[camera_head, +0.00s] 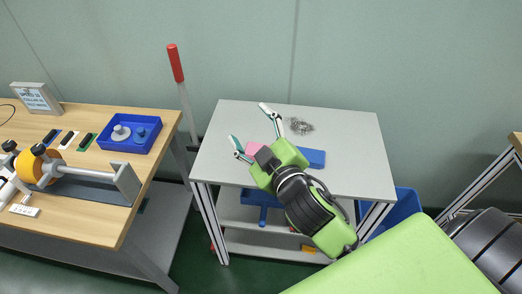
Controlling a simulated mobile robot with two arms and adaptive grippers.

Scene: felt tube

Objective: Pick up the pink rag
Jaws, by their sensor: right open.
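The pink rag (254,149) lies on the grey table (218,153), mostly hidden by my right gripper. Only a small pink patch shows, beside the gripper's green body. My right gripper (250,124) is open, its two fingers spread and pointing to the far left of the table. It is over or close to the rag; the height between them cannot be told. No rag shows between the fingertips. My left gripper is not in view.
A blue block (312,158) and a small pile of metal parts (300,126) are on the grey table. A red-handled lever (176,64) stands at its left. A wooden workbench (88,213) with a blue tray (128,148) is further left.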

